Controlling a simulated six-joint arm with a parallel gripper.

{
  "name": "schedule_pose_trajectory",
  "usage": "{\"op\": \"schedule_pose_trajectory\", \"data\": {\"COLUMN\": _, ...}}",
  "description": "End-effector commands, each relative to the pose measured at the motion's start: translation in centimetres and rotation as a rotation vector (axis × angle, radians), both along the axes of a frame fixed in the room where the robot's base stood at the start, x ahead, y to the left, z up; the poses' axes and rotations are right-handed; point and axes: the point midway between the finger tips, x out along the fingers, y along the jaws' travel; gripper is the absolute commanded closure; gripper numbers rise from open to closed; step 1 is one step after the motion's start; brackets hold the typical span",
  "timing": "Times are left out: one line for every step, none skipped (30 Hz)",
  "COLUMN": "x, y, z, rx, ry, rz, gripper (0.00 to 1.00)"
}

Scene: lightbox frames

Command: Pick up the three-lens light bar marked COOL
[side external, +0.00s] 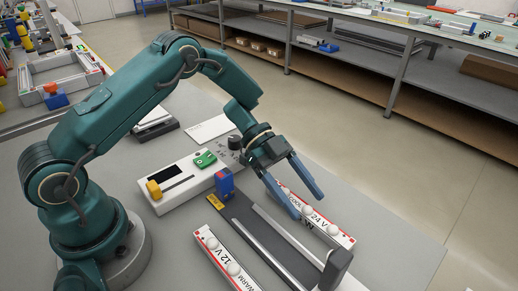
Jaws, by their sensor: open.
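The light bar marked COOL (322,221) is a white strip with red ends, round white lenses and the print 24 V. It lies right of centre on the grey table, slanting down to the right. My gripper (308,206) is open, its two blue fingers pointing down at the bar. One finger overlaps the bar's near side in the picture and the other shows by its far side. I cannot tell how far the tips are above the table. The finger hides part of the bar. A similar bar marked WARM (222,257), with 12 V, lies at the lower middle.
A dark fixture (238,209) with metal rails and a blue end block (224,183) lies between the bars. Bare table (385,235) lies right of the COOL bar.

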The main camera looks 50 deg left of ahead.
Motion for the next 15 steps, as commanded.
{"op": "schedule_pose_trajectory", "data": {"x": -0.1, "y": 0.0, "z": -0.9, "rx": 0.000, "ry": 0.004, "rz": 0.001, "gripper": 0.28}}
{"op": "schedule_pose_trajectory", "data": {"x": -0.1, "y": -0.1, "z": -1.3, "rx": 0.000, "ry": 0.004, "rz": 0.000, "gripper": 0.28}}
{"op": "schedule_pose_trajectory", "data": {"x": -0.1, "y": -0.9, "z": -1.5, "rx": 0.001, "ry": 0.002, "rz": -0.004, "gripper": 0.28}}
{"op": "schedule_pose_trajectory", "data": {"x": -0.1, "y": -1.3, "z": -1.6, "rx": 0.000, "ry": 0.002, "rz": -0.004, "gripper": 0.28}}
{"op": "schedule_pose_trajectory", "data": {"x": -0.1, "y": -1.7, "z": -1.8, "rx": 0.001, "ry": 0.001, "rz": -0.003, "gripper": 0.28}}
{"op": "schedule_pose_trajectory", "data": {"x": -0.1, "y": -2.0, "z": -2.0, "rx": 0.002, "ry": 0.001, "rz": -0.003, "gripper": 0.28}}
{"op": "schedule_pose_trajectory", "data": {"x": -0.1, "y": -2.3, "z": -2.1, "rx": 0.002, "ry": 0.001, "rz": -0.002, "gripper": 0.28}}
{"op": "schedule_pose_trajectory", "data": {"x": -0.1, "y": -2.4, "z": -2.2, "rx": 0.001, "ry": 0.000, "rz": -0.001, "gripper": 0.28}}
{"op": "schedule_pose_trajectory", "data": {"x": -0.1, "y": -2.6, "z": -2.3, "rx": 0.001, "ry": 0.000, "rz": 0.000, "gripper": 0.28}}
{"op": "schedule_pose_trajectory", "data": {"x": -0.1, "y": -2.6, "z": -2.3, "rx": 0.001, "ry": 0.000, "rz": 0.000, "gripper": 0.28}}
{"op": "schedule_pose_trajectory", "data": {"x": 0.0, "y": -2.7, "z": -2.3, "rx": 0.002, "ry": -0.001, "rz": 0.000, "gripper": 0.28}}
{"op": "schedule_pose_trajectory", "data": {"x": 0.0, "y": -2.7, "z": -2.3, "rx": 0.002, "ry": -0.001, "rz": 0.000, "gripper": 0.28}}
{"op": "schedule_pose_trajectory", "data": {"x": 0.0, "y": -2.7, "z": -2.3, "rx": 0.002, "ry": -0.001, "rz": 0.000, "gripper": 0.28}}
{"op": "schedule_pose_trajectory", "data": {"x": 0.0, "y": -2.7, "z": -2.3, "rx": 0.002, "ry": -0.002, "rz": 0.001, "gripper": 0.28}}
{"op": "schedule_pose_trajectory", "data": {"x": 0.0, "y": -2.7, "z": -2.3, "rx": 0.002, "ry": -0.002, "rz": 0.001, "gripper": 0.28}}
